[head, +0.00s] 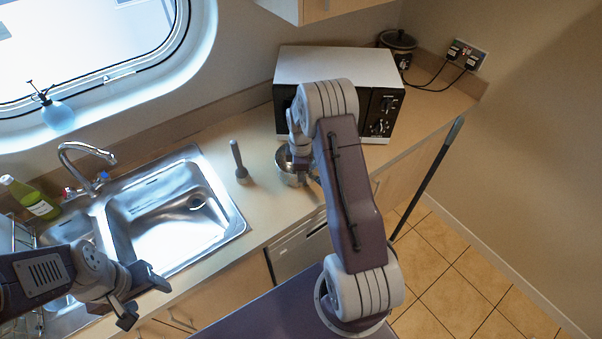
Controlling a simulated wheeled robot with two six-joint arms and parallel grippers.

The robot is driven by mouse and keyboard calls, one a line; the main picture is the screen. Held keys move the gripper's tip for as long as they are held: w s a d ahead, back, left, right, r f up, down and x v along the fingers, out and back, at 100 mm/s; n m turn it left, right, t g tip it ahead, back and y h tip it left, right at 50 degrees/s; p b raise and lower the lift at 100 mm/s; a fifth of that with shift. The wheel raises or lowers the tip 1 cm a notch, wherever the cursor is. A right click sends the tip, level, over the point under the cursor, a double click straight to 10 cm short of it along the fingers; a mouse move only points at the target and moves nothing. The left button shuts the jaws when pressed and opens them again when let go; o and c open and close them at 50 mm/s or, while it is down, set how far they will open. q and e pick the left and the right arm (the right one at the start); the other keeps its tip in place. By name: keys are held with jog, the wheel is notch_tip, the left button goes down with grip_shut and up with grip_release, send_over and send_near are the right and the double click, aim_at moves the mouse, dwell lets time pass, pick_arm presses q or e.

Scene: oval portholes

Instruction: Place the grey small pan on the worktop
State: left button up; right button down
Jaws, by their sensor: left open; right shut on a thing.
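The grey small pan (287,168) is a shiny metal pan at the worktop's front, just in front of the microwave. My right gripper (296,160) is shut on it, with the arm covering part of the pan and the jaws. I cannot tell whether the pan touches the worktop or hangs just above it. The beige worktop (222,150) runs from the sink to the right-hand corner. My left gripper (142,296) is open and empty, in front of the sink's near edge.
A white microwave (335,66) stands right behind the pan. A grey upright tool (238,162) stands between pan and sink (170,215). A dark pot (398,44) is in the corner. A long-handled pole (430,175) leans at the worktop's right front.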

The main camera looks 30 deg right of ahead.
jog(key=shift+s, duration=0.1)
jog(key=c, duration=1.6)
grip_release()
jog(key=shift+f, duration=0.1)
